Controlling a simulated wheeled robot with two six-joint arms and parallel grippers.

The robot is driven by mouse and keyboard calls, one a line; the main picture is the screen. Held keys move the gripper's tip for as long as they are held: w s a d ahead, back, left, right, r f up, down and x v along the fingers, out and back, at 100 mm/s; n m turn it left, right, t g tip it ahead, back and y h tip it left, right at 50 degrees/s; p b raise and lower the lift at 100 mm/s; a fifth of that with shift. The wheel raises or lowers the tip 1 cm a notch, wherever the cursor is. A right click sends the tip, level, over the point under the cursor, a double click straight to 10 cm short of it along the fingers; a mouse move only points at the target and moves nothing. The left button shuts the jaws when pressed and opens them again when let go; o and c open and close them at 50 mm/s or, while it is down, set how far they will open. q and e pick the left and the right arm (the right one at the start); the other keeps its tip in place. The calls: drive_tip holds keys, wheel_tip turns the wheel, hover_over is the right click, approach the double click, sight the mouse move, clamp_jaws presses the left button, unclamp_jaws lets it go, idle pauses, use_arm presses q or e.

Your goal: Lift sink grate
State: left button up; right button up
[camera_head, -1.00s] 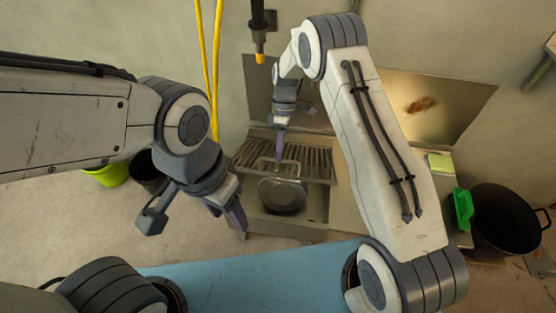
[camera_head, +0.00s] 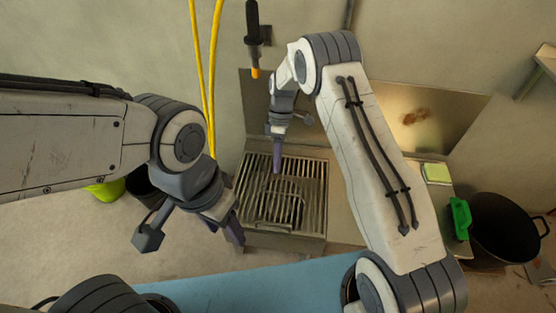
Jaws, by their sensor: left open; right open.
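The sink grate (camera_head: 312,190), a dark frame of parallel metal bars, lies over the top of the metal sink (camera_head: 285,243) in the middle of the view. A loop-like shape shows at its middle; I cannot tell whether it is a handle or something below the bars. My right gripper (camera_head: 277,168) points down over the back left part of the grate. It is open, and its fingers overlap in this view; contact with the bars cannot be told. My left gripper (camera_head: 235,234) is open and empty at the sink's front left corner.
A yellow-green sponge (camera_head: 437,174) and a green bottle (camera_head: 460,217) are on the counter at right. A large black pot (camera_head: 503,228) stands beyond. Yellow hoses (camera_head: 207,70) and a sprayer (camera_head: 255,40) hang behind.

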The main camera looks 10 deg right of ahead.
drive_tip(key=s+d+r+p, duration=0.2)
drive_tip(key=s+d+r, duration=0.5)
drive_tip(key=d+r, duration=0.2)
wheel_tip(320, 180, up, 2)
drive_tip(key=shift+p, duration=0.35)
drive_tip(key=shift+d, duration=0.1)
